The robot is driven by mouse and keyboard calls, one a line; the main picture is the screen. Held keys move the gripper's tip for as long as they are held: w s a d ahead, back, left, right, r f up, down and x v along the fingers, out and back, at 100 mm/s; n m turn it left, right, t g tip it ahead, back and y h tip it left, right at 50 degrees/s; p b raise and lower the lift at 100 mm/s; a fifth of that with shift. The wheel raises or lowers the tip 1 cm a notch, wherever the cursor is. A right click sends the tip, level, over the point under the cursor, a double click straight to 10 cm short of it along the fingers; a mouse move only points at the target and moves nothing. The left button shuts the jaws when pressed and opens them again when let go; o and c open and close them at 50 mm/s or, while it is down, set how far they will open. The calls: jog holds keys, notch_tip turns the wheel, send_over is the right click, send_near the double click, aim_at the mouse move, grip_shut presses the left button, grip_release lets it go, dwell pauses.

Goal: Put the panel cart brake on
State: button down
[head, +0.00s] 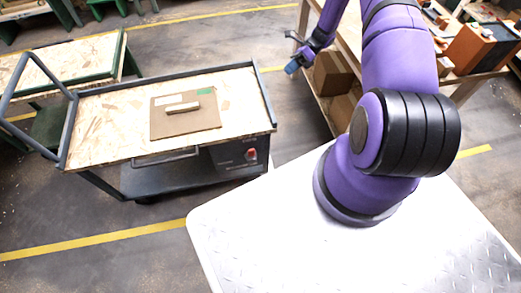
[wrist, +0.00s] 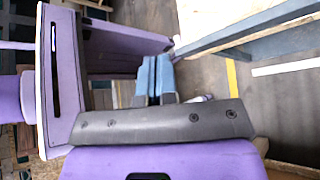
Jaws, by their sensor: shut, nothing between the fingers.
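The panel cart (head: 100,140) stands left of centre in the head view, with a wooden top in a dark grey frame and a push handle at its left. A dark box on its near right side carries a small red knob (head: 251,154), which may be the brake control; its setting is too small to read. My gripper (head: 291,67) is up and to the right of the cart, apart from it. In the wrist view my gripper (wrist: 155,62) has its blue fingers together, with nothing between them.
A brown board (head: 165,127) with a small block lies on the cart top. A wooden workbench (head: 345,45) with cardboard boxes (head: 333,73) below stands behind my arm. A green-framed table (head: 90,55) is behind the cart. Floor with yellow lines is clear in front.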

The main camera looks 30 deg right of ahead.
jog(key=s+a+f+m+t+y, duration=0.1)
jog(key=s+f+m, duration=0.3)
jog(key=f, duration=0.6)
jog(key=s+a+f+m+t+y, duration=0.2)
jog(key=s+f+m, duration=0.3)
jog(key=f, duration=0.5)
jog(key=s+a+f+m+t+y, duration=0.1)
jog(key=s+a+f+m+t, duration=0.1)
jog(key=f, duration=0.8)
jog(key=s+m+t, duration=0.1)
jog(key=s+m, duration=0.1)
jog(key=s, duration=0.1)
jog(key=shift+s+t+y, duration=0.3)
jog(key=shift+s+t, duration=0.1)
jog(key=shift+a+f, duration=0.1)
jog(key=shift+a, duration=0.05)
send_near(251, 154)
jog(key=x, duration=0.3)
jog(key=w+x, duration=0.1)
jog(key=x, duration=0.1)
jog(key=shift+a+f, duration=0.1)
jog(key=shift+f, duration=0.15)
